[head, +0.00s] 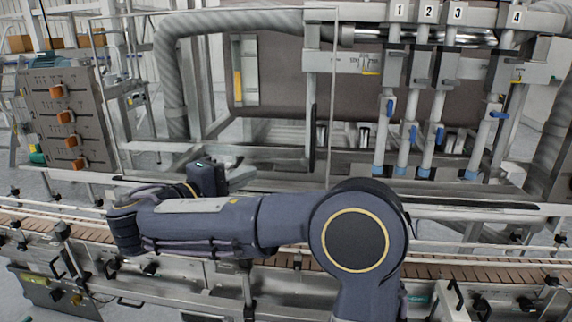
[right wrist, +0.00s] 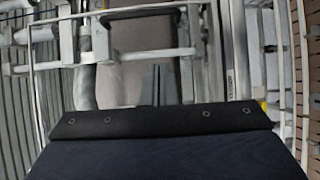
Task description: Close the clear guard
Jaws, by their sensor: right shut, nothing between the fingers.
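The clear guard (head: 334,80) is a see-through panel with a thin pale frame, standing upright before the left part of the filler in the head view. A dark upright handle (head: 312,130) shows near its right edge. The numbered nozzles (head: 402,110) to its right are uncovered. My right gripper (head: 232,172) is low in front of the panel, left of the handle, partly hidden by my wrist. In the right wrist view its fingers (right wrist: 158,84) are together and empty, and a dark bar (right wrist: 143,14), likely the handle, lies apart from them. My left gripper is out of view.
A conveyor (head: 470,268) with side rails runs across the front, below my right arm. A control panel with orange knobs (head: 66,117) stands at the left. A thick grey hose (head: 172,80) and a brown tank (head: 275,75) are behind the guard.

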